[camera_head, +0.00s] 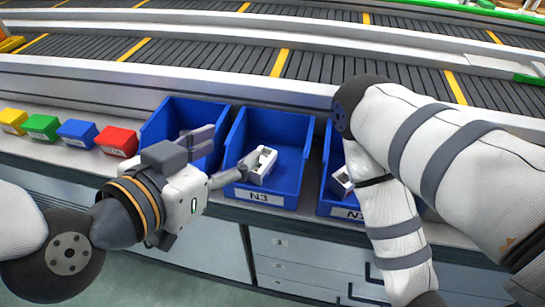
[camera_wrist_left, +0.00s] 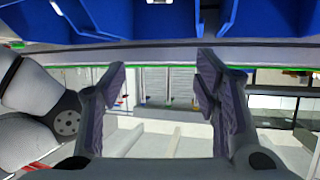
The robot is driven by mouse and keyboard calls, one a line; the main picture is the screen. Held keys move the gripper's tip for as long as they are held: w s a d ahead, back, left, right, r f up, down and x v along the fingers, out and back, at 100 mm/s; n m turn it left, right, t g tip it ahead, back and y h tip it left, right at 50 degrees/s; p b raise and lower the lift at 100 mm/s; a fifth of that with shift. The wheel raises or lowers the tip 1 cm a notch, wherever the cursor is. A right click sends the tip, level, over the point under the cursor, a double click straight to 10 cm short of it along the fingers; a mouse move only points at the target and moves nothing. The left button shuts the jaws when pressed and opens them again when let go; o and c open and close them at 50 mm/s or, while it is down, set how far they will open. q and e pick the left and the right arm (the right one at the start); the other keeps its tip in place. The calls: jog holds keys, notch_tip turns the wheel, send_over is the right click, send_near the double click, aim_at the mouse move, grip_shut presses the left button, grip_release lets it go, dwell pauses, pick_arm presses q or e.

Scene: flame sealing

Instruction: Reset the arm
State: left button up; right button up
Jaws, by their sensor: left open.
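My left gripper (camera_head: 226,152) is open in front of the blue bins, and its fingers hide part of the left bin. In the left wrist view, its two fingers (camera_wrist_left: 161,72) are spread with nothing between them. A small white-and-grey part (camera_head: 264,165) lies in the middle blue bin marked N3 (camera_head: 275,194); one finger appears close to it, but I cannot tell whether they touch. My right arm (camera_head: 405,150) crosses the right side, and its gripper is not visible.
Another blue bin (camera_head: 180,107) stands left, and a third (camera_head: 333,208), holding a whitish part (camera_head: 341,181), is partly hidden by my right arm. Yellow, green, blue and red small boxes (camera_head: 117,142) line the counter's left. A conveyor (camera_head: 210,61) runs behind. Drawers (camera_head: 300,268) are below.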

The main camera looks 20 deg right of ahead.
dwell(0.3)
pick_arm(q)
jog(key=s+a+f+n+g+y+p, duration=0.1)
jog(key=s+a+f+n+g+y, duration=0.1)
jog(key=s+a+f, duration=0.35)
jog(key=s+a+f+n+g+y, duration=0.2)
jog(key=s+a+f, duration=0.1)
jog(key=f, duration=0.6)
jog(key=s+a+f+n+g+y+p, duration=0.1)
jog(key=s+a+f+n+g+y, duration=0.1)
jog(key=s+a+f, duration=0.4)
jog(key=s+a+f+n+g+y, duration=0.2)
jog(key=s+a+f, duration=0.1)
jog(key=s+a, duration=0.3)
jog(key=s+a+f+n+g+y, duration=0.2)
jog(key=s+a+f+g, duration=0.1)
jog(key=s+a, duration=0.4)
jog(key=s+f, duration=0.1)
jog(key=s, duration=0.2)
jog(key=shift+s, duration=0.25)
pick_arm(e)
jog(key=shift+t, duration=0.6)
jog(key=w+r, duration=0.3)
pick_arm(q)
jog(key=shift+f, duration=0.1)
